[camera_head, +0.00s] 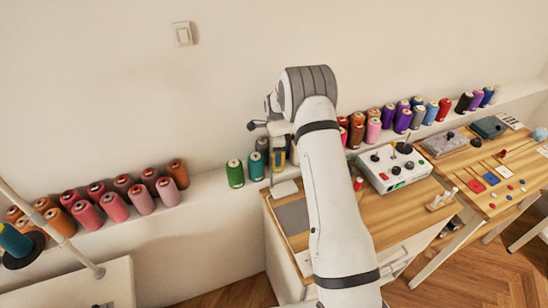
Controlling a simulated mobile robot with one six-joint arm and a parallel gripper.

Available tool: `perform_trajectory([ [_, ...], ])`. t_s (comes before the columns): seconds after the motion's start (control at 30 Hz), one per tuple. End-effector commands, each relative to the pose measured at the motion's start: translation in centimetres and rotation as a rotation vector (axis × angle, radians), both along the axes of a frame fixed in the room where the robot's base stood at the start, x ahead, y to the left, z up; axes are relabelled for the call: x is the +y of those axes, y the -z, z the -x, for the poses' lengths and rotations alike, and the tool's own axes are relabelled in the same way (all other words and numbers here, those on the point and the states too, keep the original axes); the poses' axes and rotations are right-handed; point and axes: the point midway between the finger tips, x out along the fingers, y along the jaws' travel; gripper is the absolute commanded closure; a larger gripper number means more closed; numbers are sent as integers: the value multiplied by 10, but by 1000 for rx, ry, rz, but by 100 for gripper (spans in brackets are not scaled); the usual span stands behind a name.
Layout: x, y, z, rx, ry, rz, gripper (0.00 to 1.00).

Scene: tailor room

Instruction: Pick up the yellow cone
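My arm rises through the middle of the head view and bends over at the top, with its wrist hanging down near the wall shelf. My gripper (279,150) is at the lower end of the wrist, small and partly covered by the arm. A small yellow patch (279,158) shows among the dark parts there, just right of the teal cone. It looks like part of the yellow cone, mostly hidden. I cannot tell whether the fingers are around it or in front of it, nor whether they are open or shut.
A green cone (235,173) and a teal cone (256,167) stand close to the left on the shelf (205,200). Several pink and brown cones stand further left, and purple and red ones right. A wooden table (405,212) with a white control box (397,172) is below right.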

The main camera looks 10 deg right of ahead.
Motion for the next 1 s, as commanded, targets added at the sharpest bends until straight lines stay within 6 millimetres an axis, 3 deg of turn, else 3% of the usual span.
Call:
perform_trajectory([
  [0.13, -1, 0, 0, 0, 0, 0, 38],
  [0.6, -1, -1, 0, -1, 1, 0, 75],
  [1.0, -2, -9, -1, -2, 2, 0, 75],
])
